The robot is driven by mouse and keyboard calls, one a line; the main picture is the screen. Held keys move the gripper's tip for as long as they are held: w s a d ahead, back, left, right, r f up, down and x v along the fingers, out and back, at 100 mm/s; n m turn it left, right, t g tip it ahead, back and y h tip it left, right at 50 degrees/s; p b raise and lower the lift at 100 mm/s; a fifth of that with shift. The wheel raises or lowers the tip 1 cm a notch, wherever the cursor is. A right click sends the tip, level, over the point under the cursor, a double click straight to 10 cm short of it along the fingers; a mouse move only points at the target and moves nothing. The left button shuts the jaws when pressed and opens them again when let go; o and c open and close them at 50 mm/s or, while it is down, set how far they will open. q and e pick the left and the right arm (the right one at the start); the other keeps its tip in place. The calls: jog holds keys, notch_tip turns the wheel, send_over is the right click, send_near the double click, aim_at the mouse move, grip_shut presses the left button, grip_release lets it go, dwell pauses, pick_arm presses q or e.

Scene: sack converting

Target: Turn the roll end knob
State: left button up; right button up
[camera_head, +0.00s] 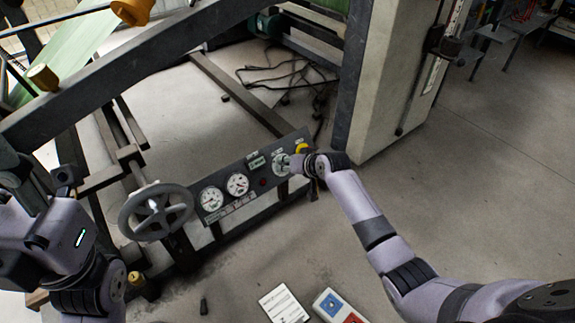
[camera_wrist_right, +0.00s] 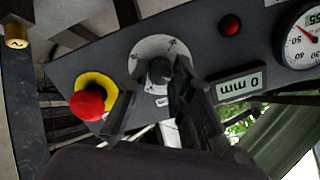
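A dark knob (camera_wrist_right: 160,71) sits on a round white dial plate on the grey control panel (camera_wrist_right: 75,65). The dial also shows in the head view (camera_head: 281,164) near the panel's right end. My right gripper (camera_wrist_right: 158,80) is at the dial, its two fingers apart on either side of the knob. I see no clear grip on it, and contact is hard to tell. In the head view my right gripper (camera_head: 297,165) partly covers the panel end. My left gripper (camera_head: 62,185) is at the left edge, away from the panel; its fingers are unclear.
A red button on a yellow base (camera_wrist_right: 92,100) is close beside the dial. A red lamp (camera_wrist_right: 230,25), gauges (camera_head: 237,184) and a small display (camera_head: 257,161) share the panel. A handwheel (camera_head: 156,212) stands left of it. A pale machine column (camera_head: 390,85) rises behind.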

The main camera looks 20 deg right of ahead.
grip_shut()
